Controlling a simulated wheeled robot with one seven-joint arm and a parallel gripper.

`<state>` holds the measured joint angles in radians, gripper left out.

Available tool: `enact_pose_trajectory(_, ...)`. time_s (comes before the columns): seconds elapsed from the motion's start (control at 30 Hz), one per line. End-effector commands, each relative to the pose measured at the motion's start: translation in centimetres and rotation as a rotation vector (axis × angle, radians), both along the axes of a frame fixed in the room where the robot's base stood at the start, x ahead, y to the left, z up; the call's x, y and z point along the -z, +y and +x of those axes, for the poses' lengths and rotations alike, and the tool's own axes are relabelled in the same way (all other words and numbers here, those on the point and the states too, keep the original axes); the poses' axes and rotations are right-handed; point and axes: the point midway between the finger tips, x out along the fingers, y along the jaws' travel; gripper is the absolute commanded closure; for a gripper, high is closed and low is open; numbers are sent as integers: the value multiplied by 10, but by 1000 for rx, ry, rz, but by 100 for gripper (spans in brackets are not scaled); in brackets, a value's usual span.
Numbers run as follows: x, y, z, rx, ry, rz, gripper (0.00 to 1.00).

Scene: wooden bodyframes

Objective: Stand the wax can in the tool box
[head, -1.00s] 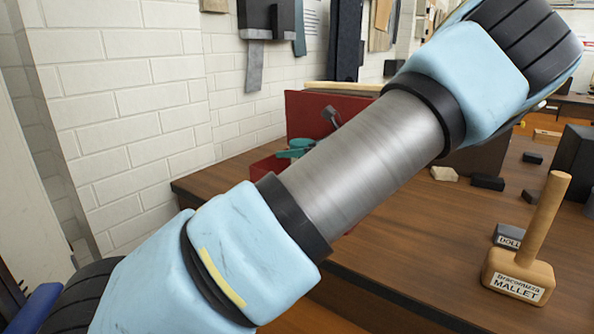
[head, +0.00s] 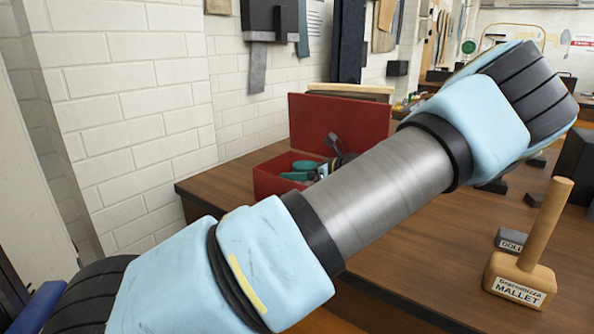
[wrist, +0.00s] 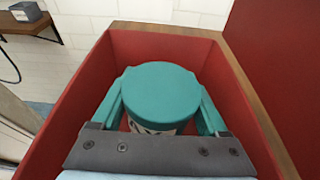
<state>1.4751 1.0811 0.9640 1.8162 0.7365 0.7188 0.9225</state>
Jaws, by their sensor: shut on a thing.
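The wax can (wrist: 162,90), with a round teal lid and a pale label partly showing below it, is between the two teal fingers of my gripper (wrist: 162,112) in the wrist view. The gripper is shut on it. The can looks roughly upright, inside the walls of the red tool box (wrist: 68,85). The can's bottom is hidden, so I cannot tell whether it touches the floor of the box. In the head view the tool box (head: 345,118) stands open on the bench, with teal parts showing inside; my arm hides its right part.
A wooden mallet (head: 520,285) stands on the bench (head: 420,270) at the right, with a grey labelled dolly block (head: 509,240) behind it. Several dark blocks lie farther back. A white brick wall (head: 130,100) is at the left.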

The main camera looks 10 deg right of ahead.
Motion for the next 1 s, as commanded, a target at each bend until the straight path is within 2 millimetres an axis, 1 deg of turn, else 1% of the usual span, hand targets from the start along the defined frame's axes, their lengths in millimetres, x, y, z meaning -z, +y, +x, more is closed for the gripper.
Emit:
enact_pose_trajectory(0.17, 3, 0, 0, 0, -1, 1, 100)
enact_pose_trajectory(0.2, 3, 0, 0, 0, 0, 0, 21)
enact_pose_trajectory(0.37, 3, 0, 0, 0, 0, 0, 3)
enact_pose_trajectory(0.4, 3, 0, 0, 0, 0, 0, 0)
enact_pose_trajectory(0.67, 1, 0, 0, 0, -1, -1, 0)
enact_pose_trajectory(0.8, -12, -1, 0, 0, -2, -2, 0)
enact_pose_trajectory(0.87, -11, -10, -9, 4, 0, -3, 0)
enact_pose_trajectory(1.0, -19, -30, -30, 5, 0, -5, 0)
